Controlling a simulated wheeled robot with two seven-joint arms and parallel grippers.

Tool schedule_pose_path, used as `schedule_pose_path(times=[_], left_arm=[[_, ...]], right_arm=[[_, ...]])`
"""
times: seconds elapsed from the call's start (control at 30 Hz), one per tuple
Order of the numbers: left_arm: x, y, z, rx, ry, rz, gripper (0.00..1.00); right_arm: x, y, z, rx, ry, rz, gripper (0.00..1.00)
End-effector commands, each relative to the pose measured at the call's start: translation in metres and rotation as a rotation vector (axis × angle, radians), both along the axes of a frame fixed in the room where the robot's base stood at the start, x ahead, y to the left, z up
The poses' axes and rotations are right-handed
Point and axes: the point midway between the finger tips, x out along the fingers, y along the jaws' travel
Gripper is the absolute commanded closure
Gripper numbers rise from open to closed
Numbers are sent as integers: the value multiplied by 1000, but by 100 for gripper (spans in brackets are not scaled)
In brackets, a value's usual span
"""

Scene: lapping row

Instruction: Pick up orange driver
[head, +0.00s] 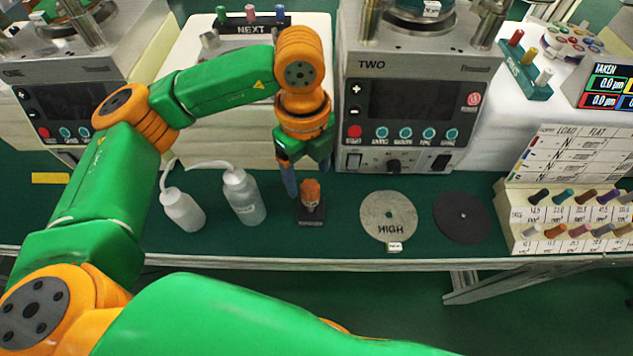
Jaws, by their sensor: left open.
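The orange driver (311,192) stands upright on a small dark base (311,219) on the green bench top, in the middle of the head view. My left gripper (305,174) points down just above and behind the driver's handle. Its jaws are open, and one blue-grey finger shows to the left of the driver. The other finger is partly hidden, and I cannot tell whether either touches the handle. My right gripper is out of view.
Two white bottles (243,196) stand left of the driver. A grey disc marked HIGH (388,212) and a dark disc (461,216) lie to its right. Machine TWO (415,105) rises behind. A rack of coloured pegs (570,215) is at the right. The bench's front edge is close.

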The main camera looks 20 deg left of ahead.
Motion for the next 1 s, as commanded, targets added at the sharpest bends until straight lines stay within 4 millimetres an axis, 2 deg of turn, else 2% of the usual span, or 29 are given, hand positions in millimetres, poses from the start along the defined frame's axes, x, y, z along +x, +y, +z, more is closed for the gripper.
schedule_pose_path(times=[0.07, 0.17, 0.3, 0.4, 0.63, 0.67, 0.93, 1.0], left_arm=[[1, 6, -5, 27, -6, 18, 23], [0, 3, -19, 26, -1, 15, 23], [-2, -3, -47, 24, 0, 14, 23], [-1, -3, -63, 21, -3, 13, 23], [-1, -4, -68, 19, -6, 11, 23], [-1, -4, -68, 19, -6, 11, 28], [-1, -4, -68, 18, -4, 10, 100], [-1, -4, -67, 18, -5, 10, 100]], right_arm=[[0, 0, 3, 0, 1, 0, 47], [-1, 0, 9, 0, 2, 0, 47], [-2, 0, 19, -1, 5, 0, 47], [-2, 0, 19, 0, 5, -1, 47], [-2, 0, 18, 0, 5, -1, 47], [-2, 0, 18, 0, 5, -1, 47], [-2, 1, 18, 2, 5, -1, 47], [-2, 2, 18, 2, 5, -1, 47]])
